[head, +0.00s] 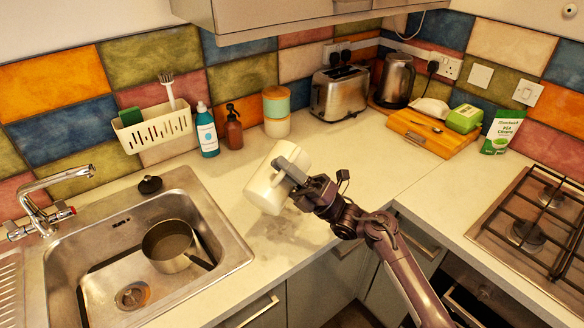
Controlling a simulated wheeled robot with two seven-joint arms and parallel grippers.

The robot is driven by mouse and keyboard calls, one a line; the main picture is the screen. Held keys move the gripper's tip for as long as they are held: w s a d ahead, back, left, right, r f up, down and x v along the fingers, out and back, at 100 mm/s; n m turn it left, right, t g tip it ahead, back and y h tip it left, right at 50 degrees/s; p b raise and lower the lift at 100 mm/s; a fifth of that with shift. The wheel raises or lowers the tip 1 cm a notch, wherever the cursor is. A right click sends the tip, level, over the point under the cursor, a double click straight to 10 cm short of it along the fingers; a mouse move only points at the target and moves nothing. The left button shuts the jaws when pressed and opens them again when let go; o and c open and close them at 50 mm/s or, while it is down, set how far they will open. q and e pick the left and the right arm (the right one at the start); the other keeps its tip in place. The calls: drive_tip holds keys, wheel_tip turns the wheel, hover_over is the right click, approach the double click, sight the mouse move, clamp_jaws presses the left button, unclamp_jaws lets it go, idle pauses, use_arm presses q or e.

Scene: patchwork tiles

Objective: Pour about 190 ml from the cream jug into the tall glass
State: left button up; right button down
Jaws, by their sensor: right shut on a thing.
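The cream jug (266,189) is in the middle of the head view, in front of the back counter. My right gripper (291,172) is shut on it from the right side. The jug looks tilted and appears held above the worktop, with a soft shadow below it. I cannot make out its contents or any stream of liquid. I do not see the tall glass; the jug and gripper hide part of the counter. My left gripper is not in view.
A steel sink (205,210) with a saucepan (172,245) lies left. A soap bottle (207,133), brown pump bottle (233,130) and canister (276,125) stand behind. A toaster (339,98), kettle (396,80), wooden board (430,130) and gas hob (530,225) are right. Counter right of the jug is clear.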

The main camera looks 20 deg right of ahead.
sight(279, 201)
drive_tip(key=shift+w+d+r+m+t, duration=0.5)
drive_tip(key=shift+m+t, duration=0.2)
drive_tip(key=shift+m, duration=0.2)
idle(1.2)
drive_tip(key=shift+s+a, duration=0.1)
drive_tip(key=shift+s, duration=0.05)
drive_tip(key=shift+s+a+f+n+g, duration=0.35)
drive_tip(key=shift+f+n+g, duration=0.2)
drive_tip(key=shift+n, duration=0.15)
drive_tip(key=f+n+g+b, duration=0.1)
drive_tip(key=n+b, duration=0.1)
drive_tip(key=b, duration=0.1)
drive_tip(key=s+a+f+n+g+b, duration=0.1)
drive_tip(key=f+n+g+b, duration=0.1)
drive_tip(key=b, duration=0.2)
drive_tip(key=f+n+g+y+b, duration=0.1)
drive_tip(key=n+g+b, duration=0.1)
drive_tip(key=b, duration=0.1)
drive_tip(key=shift+s+a+f+n, duration=0.2)
drive_tip(key=shift+a+f+n, duration=0.1)
drive_tip(key=shift+a, duration=0.1)
drive_tip(key=shift+r+n+g+b, duration=0.1)
drive_tip(key=shift+n+g+b, duration=0.2)
drive_tip(key=shift+g+b, duration=0.05)
drive_tip(key=shift+r, duration=0.1)
drive_tip(key=shift+s+a+f+n+g+b, duration=0.1)
drive_tip(key=shift+a+f+n+g+b, duration=0.1)
drive_tip(key=shift+n+g+b, duration=0.4)
drive_tip(key=shift+r, duration=0.1)
drive_tip(key=shift+b, duration=0.3)
